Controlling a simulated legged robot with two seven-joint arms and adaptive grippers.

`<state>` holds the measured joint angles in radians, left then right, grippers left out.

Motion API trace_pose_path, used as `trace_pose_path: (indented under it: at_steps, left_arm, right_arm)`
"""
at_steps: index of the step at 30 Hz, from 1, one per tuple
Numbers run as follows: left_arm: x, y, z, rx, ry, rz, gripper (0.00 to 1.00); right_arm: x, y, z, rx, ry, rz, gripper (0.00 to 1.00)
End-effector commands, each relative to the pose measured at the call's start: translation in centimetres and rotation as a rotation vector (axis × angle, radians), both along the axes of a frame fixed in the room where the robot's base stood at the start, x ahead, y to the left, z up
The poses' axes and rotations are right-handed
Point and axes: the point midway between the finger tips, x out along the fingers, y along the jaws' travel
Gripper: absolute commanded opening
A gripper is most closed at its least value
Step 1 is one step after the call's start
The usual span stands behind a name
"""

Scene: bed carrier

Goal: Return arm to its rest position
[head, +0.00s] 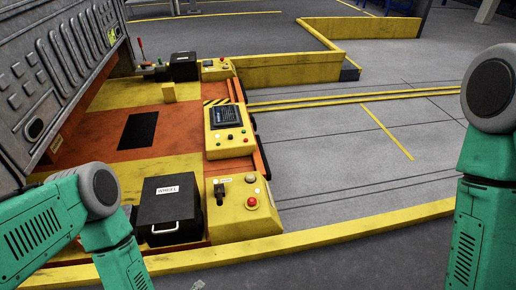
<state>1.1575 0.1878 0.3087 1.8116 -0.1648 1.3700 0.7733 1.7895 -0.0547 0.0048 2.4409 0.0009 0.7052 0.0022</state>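My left arm comes in at the lower left, a green link with a grey joint, bent downward at the picture's bottom edge. My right arm stands at the right edge, green with a dark-capped grey joint, pointing upward. Neither gripper shows in the head view. Both visible arm parts appear apart from the carrier, though the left arm overlaps its near left corner in the picture. The bed carrier has an orange and yellow deck (178,126) and yellow control boxes along its right side.
A black box labelled WHEEL (168,205) is beside a yellow joystick box (240,205) with a red button. A yellow control panel (229,130) stands farther back. A yellow kerb (330,226) crosses in front. Grey floor (330,150) is open to the right; a grey metal panel (50,75) rises left.

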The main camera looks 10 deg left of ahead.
Motion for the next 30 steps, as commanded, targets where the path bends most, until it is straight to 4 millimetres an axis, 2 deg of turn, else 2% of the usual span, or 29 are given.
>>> trace_pose_path:
  at_steps: [1,2,5,12,20,30]
  left_arm:
    - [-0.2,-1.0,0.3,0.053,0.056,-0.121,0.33]
    - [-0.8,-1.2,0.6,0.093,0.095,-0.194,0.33]
    - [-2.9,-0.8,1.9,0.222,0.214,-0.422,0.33]
    - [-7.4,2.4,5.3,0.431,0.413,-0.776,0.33]
    - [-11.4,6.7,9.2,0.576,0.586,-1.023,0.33]
    - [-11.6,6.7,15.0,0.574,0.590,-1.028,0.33]
  right_arm:
    - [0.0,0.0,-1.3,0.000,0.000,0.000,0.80]
    - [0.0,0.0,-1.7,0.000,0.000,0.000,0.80]
    - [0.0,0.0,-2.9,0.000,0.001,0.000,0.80]
    - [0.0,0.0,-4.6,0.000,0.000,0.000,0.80]
    - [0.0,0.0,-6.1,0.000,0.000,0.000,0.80]
    - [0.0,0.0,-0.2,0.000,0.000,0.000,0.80]
